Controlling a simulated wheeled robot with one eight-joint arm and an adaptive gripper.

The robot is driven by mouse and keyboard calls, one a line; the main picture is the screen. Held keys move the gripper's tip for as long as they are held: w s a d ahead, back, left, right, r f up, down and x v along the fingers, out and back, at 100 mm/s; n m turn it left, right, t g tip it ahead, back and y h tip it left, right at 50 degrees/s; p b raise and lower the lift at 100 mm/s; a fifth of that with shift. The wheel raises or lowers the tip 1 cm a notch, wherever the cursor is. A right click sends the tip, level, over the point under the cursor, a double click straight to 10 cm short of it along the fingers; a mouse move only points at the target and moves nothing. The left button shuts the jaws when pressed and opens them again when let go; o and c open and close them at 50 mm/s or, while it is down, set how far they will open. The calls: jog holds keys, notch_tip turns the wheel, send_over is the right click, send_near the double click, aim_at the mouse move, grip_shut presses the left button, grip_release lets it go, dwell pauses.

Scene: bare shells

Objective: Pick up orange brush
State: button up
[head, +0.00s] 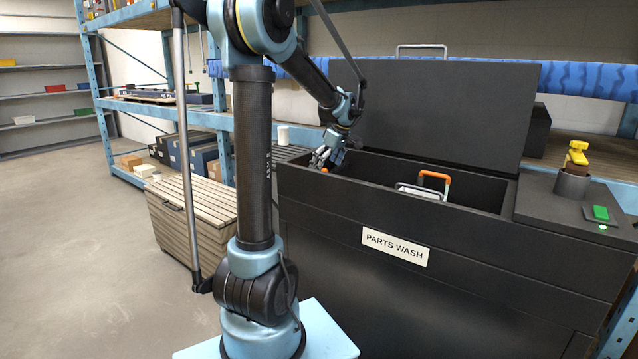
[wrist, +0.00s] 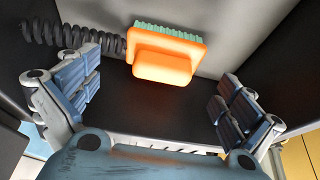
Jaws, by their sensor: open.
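The orange brush (wrist: 163,62) with green bristles shows in the wrist view, at the top middle, against a grey surface. My gripper (wrist: 155,95) is open, with one finger on each side of the picture and the brush ahead of and between them, apart from both. In the head view my gripper (head: 326,158) is at the left end of the black parts-wash tub (head: 395,222), by its rim. A small orange spot (head: 325,170) shows below the fingers there; most of the brush is hidden.
A dark coiled hose (wrist: 65,37) runs beside the brush. An orange-and-white handled item (head: 432,183) stands in the tub. The raised lid (head: 440,110) stands behind. A yellow item in a cup (head: 575,165) and a green button (head: 601,212) are at right. A slatted crate (head: 190,215) stands left.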

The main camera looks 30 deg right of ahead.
jog(key=shift+x, duration=2.7)
jog(key=shift+a, duration=0.15)
jog(key=c, duration=1)
